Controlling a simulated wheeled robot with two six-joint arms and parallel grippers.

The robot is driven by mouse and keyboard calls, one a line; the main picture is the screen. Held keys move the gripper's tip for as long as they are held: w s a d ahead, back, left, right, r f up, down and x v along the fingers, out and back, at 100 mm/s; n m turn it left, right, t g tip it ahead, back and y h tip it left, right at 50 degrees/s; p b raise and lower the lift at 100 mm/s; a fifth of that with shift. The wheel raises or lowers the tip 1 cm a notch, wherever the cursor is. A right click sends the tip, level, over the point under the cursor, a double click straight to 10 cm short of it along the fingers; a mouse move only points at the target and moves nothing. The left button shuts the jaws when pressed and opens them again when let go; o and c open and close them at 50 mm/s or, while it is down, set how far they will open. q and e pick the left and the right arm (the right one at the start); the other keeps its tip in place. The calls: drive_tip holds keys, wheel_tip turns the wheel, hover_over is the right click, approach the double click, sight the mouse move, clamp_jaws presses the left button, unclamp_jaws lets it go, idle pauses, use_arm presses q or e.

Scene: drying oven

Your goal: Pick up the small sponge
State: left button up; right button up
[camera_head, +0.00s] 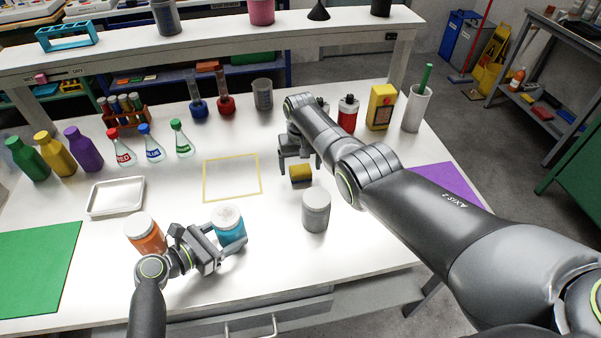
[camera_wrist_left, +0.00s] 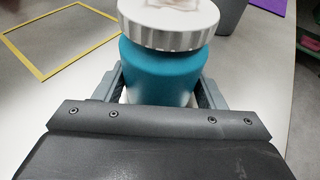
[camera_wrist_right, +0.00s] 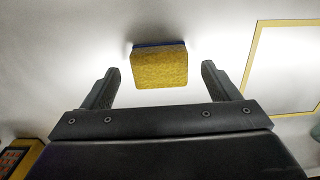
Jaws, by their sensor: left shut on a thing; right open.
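The small sponge (camera_head: 301,173) is a yellow block lying on the white table, right of the yellow square outline. In the right wrist view the sponge (camera_wrist_right: 160,66) shows a thin blue layer along its far edge. My right gripper (camera_head: 297,166) is open above the table at the sponge. In the right wrist view its fingers (camera_wrist_right: 160,82) stand on either side of the sponge with gaps, not touching it. My left gripper (camera_head: 228,236) is shut on a teal jar (camera_head: 228,222) with a white lid. That jar fills the left wrist view (camera_wrist_left: 160,70).
A grey jar (camera_head: 316,212) stands in front of the sponge. An orange jar (camera_head: 146,233) is beside my left gripper. A red-labelled bottle (camera_head: 347,113), a yellow box (camera_head: 381,107) and a beaker (camera_head: 262,95) stand behind. The yellow outline (camera_head: 232,178) is empty.

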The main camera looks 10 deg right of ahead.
sight(301, 169)
drive_tip(key=shift+f, duration=0.4)
drive_tip(key=c, duration=1.1)
wheel_tip(301, 169, up, 10)
idle(0.3)
drive_tip(key=o, duration=0.3)
drive_tip(key=shift+c, duration=0.9)
